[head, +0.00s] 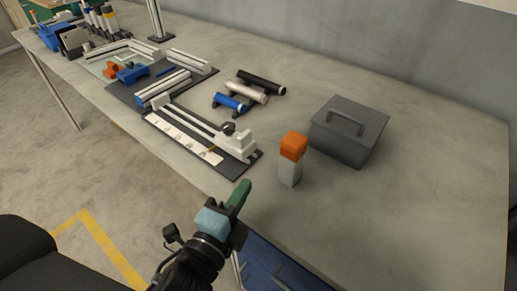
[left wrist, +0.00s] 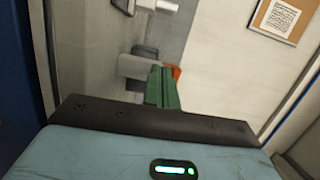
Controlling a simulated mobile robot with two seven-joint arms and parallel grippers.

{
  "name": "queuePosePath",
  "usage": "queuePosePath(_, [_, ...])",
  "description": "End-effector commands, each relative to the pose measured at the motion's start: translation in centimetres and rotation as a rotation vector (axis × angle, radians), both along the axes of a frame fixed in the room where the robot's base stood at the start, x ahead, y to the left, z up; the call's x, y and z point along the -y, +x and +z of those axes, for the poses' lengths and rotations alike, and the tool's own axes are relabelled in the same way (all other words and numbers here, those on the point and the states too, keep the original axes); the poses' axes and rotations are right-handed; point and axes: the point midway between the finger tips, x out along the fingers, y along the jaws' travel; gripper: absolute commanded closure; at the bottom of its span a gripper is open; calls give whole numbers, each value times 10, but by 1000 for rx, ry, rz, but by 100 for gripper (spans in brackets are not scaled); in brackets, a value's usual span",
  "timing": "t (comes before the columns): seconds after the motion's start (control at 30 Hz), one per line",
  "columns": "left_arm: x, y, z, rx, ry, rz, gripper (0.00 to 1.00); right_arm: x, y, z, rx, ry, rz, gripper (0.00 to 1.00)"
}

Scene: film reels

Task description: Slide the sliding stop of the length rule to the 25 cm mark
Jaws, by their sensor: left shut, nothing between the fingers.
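The length rule (head: 180,140) lies on the workbench in the middle of the head view, a dark base with a pale rail and a white scale strip. A pale block with a black knob (head: 228,128) sits near its right end and looks like the sliding stop. The scale figures are too small to read. My left gripper (head: 240,194) has green fingers, shut and empty, in front of the bench's near edge, apart from the rule and to the lower right of it. Its fingers also show in the left wrist view (left wrist: 162,88). My right gripper is out of view.
A grey block with an orange top (head: 292,147) stands right of the rule. A dark grey lidded box (head: 348,130) is behind it. Blue, white and black rolls (head: 247,92) lie behind the rule. The bench's right side is clear. Blue drawers (head: 275,268) are below.

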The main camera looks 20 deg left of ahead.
Motion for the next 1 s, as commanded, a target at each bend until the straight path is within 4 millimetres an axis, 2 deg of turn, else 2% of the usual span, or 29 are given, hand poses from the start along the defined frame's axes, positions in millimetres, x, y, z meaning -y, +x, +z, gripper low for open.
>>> queuePosePath(0.23, [-1,1,2,8,20,7,100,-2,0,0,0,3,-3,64])
queuePosePath(0.37, [0,11,3,10,19,6,100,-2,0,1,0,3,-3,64])
queuePosePath(0.87, [9,98,3,10,18,6,100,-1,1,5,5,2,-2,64])
queuePosePath(1.0, [-9,106,2,7,22,7,100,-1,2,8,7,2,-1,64])
